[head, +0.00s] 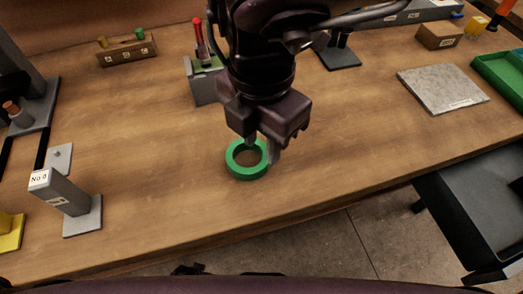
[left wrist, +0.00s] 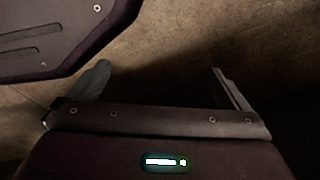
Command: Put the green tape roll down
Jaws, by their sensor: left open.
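The green tape roll (head: 234,170) lies flat, at or just above the wooden table's surface, near the middle of the head view. My right gripper (head: 262,150) points down at its right side. One finger is at the ring's hole and the other is outside, with the ring's wall between them. The gripper appears shut on that wall. Whether the roll's underside touches the table is hard to tell. My left gripper (left wrist: 160,80) shows in the left wrist view, open and empty, with its fingers wide apart over a plain brownish surface.
The wooden table (head: 150,185) is clear around the roll. A grey block with a red-topped tool (head: 203,80) stands behind it. A labelled grey stand (head: 70,195) is at left. A grey slab (head: 442,88) and green tray (head: 500,75) are at right. The table's front edge is close.

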